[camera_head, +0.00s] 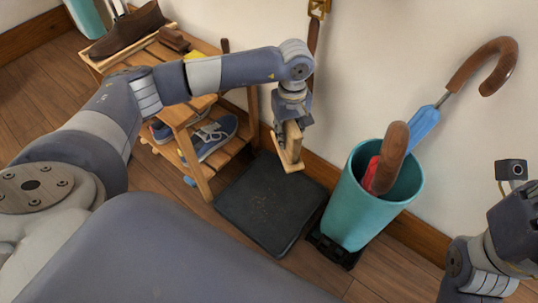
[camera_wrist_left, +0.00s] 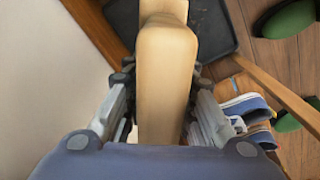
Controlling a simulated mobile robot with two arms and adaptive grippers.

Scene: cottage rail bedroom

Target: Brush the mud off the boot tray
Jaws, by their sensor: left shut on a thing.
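The boot tray (camera_head: 262,212) is a dark, shallow square on the floor by the wall. A few faint brownish specks show near its middle. My left gripper (camera_head: 290,130) is shut on a pale wooden brush (camera_head: 291,150), held above the tray's far edge. The brush (camera_wrist_left: 165,75) fills the middle of the left wrist view between the fingers, with part of the tray (camera_wrist_left: 218,30) behind it. Its bristles cannot be made out. Part of my right arm and gripper (camera_head: 515,235) shows at the right edge; its fingers are not clear.
A teal umbrella stand (camera_head: 355,210) with umbrellas stands close to the tray's right. A wooden shoe rack (camera_head: 207,185) with blue shoes (camera_head: 212,137) and a brown shoe (camera_head: 128,30) stands left. The wall is just behind. Green rounded things (camera_wrist_left: 290,18) show in the left wrist view.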

